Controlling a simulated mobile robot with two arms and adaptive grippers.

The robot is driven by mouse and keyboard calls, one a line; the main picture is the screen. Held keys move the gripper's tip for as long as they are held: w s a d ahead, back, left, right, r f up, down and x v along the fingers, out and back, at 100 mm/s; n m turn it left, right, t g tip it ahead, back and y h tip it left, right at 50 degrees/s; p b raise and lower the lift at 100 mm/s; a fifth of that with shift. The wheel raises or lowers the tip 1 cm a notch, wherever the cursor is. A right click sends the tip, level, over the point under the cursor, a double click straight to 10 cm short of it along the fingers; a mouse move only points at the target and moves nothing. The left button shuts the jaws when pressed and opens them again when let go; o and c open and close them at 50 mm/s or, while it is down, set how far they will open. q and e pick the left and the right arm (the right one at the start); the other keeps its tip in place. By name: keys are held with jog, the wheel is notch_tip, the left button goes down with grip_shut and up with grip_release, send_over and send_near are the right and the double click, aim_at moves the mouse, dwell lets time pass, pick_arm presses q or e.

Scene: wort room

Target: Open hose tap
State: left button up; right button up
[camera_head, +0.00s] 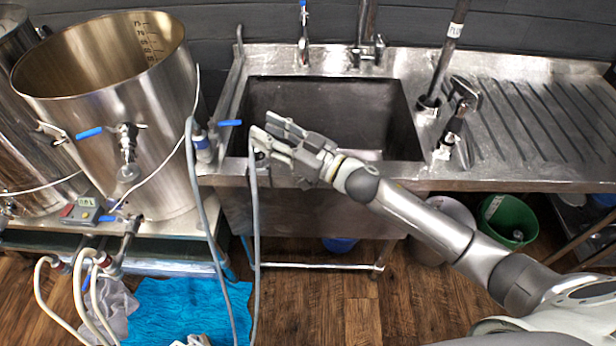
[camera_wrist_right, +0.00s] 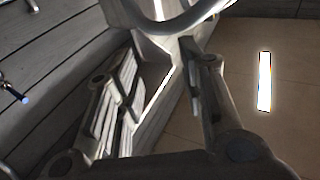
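The tap with a blue lever (camera_head: 230,122) stands at the left end of the sink bench, its body (camera_head: 203,150) below and left of the lever. A grey hose (camera_head: 254,220) hangs just right of it, its top by my fingers. My right gripper (camera_head: 262,142) is over the left part of the sink, just right of the blue lever and apart from it. In the wrist view the right gripper (camera_wrist_right: 165,85) is open and empty, with a grey hose loop (camera_wrist_right: 180,22) beyond its tips. Pale tips at the bottom edge (camera_head: 193,341) may be my left gripper, mostly cut off.
A steel kettle (camera_head: 165,85) with a blue-levered valve (camera_head: 128,135) stands left of the tap. The sink basin (camera_head: 330,110) is behind my right gripper, with faucets at the back and a drainboard (camera_head: 550,110) on the right. A second grey hose (camera_head: 205,220) hangs at the left.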

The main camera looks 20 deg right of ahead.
jog(key=s+d+f+m+h, duration=0.6)
jog(key=f+h, duration=0.2)
jog(key=h, duration=0.1)
jog(key=shift+h, duration=0.4)
